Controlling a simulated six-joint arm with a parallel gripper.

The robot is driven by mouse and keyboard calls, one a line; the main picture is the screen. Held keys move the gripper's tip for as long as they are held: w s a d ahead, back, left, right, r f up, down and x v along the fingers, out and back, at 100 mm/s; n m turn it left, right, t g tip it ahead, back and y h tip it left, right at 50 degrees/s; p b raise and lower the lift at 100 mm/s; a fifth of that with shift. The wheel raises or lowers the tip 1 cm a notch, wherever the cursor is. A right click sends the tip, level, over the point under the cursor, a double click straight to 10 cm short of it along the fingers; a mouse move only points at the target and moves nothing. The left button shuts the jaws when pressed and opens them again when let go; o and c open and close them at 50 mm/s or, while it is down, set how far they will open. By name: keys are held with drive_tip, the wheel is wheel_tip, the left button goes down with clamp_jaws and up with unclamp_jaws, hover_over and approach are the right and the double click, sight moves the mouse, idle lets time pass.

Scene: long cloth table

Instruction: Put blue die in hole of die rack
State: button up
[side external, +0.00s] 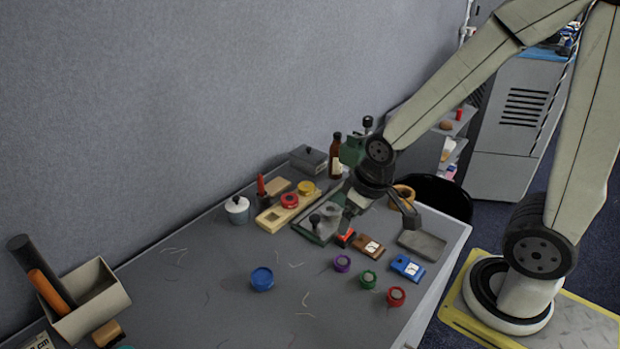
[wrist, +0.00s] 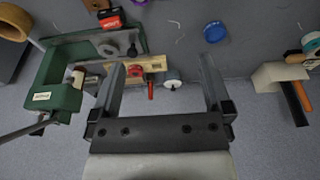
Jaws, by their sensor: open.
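The blue die (side external: 262,278) is a short round piece lying alone on the grey table left of centre. It also shows in the wrist view (wrist: 214,31), beyond the right finger. The die rack (side external: 270,222) is a pale wooden block near the wall, with a red round piece (side external: 290,200) and a yellow round piece (side external: 306,187) on it. In the wrist view the rack (wrist: 154,63) shows between the fingers, farther off. My gripper (side external: 378,212) is open and empty above the table's right part, apart from both; its fingers also show in the wrist view (wrist: 161,62).
A green press (wrist: 62,76) stands near my gripper. A white lidded jar (side external: 237,209) is left of the rack. Purple (side external: 342,263), green (side external: 367,279) and red (side external: 396,297) round pieces lie in front. A tilted beige holder (side external: 90,300) is far left. Table around the blue die is clear.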

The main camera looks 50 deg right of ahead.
drive_tip(key=w+a+f+n+t, duration=0.1)
drive_tip(key=w+a+f, duration=0.1)
drive_tip(key=w+f, duration=0.15)
drive_tip(key=w+a+f+n, duration=0.1)
drive_tip(key=w+a+f, duration=0.15)
drive_tip(key=w, duration=0.25)
drive_tip(key=n+y, duration=0.2)
approach(262, 276)
drive_tip(key=shift+a+f, duration=0.2)
drive_tip(key=shift+f, duration=0.4)
drive_tip(key=shift+a+f, duration=0.2)
drive_tip(key=shift+f, duration=0.35)
drive_tip(key=shift+x, duration=1.25)
drive_tip(key=shift+w+f, duration=0.1)
drive_tip(key=shift+w+x, duration=0.15)
drive_tip(key=shift+x, duration=1.1)
drive_tip(key=shift+w+x, duration=0.1)
drive_tip(key=shift+x, duration=1.15)
drive_tip(key=shift+d, duration=0.15)
clamp_jaws()
